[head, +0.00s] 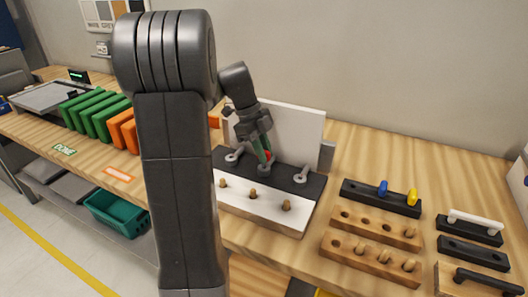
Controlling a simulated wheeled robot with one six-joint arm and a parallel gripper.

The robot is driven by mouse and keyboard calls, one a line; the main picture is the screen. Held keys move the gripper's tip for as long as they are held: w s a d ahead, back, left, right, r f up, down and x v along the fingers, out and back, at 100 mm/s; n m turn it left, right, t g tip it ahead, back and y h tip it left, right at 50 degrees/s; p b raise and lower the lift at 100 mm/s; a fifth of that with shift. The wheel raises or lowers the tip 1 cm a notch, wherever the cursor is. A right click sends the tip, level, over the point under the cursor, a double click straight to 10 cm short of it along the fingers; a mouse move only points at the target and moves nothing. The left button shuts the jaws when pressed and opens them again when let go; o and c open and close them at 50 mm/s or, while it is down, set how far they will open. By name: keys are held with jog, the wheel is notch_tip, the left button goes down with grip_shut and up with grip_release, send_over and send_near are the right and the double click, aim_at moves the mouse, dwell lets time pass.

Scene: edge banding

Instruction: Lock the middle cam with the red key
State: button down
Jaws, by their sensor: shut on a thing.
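My gripper (263,149) points down over the middle of the dark strip and is shut on the red key. Only a small part of the red key (268,156) shows between the fingers. The middle cam (264,169) is right below the fingertips; I cannot tell how far the key sits in it or which way the cam is turned. A left cam (233,157) and a right cam (301,179) show as grey round fittings on the same dark strip (285,180). The white front board (258,207) bears wooden dowels.
A white panel (300,130) stands upright behind the strip. To the right, a black holder (365,200) carries a blue key (383,187) and a yellow key (412,197). Wooden peg blocks (370,262) and handle holders lie nearby. Green panels (98,112) and orange panels stand at left. My arm hides the centre-left.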

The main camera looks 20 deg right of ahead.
jog(key=shift+r+p, duration=1.5)
jog(key=shift+r, duration=0.7)
jog(key=shift+s, duration=0.15)
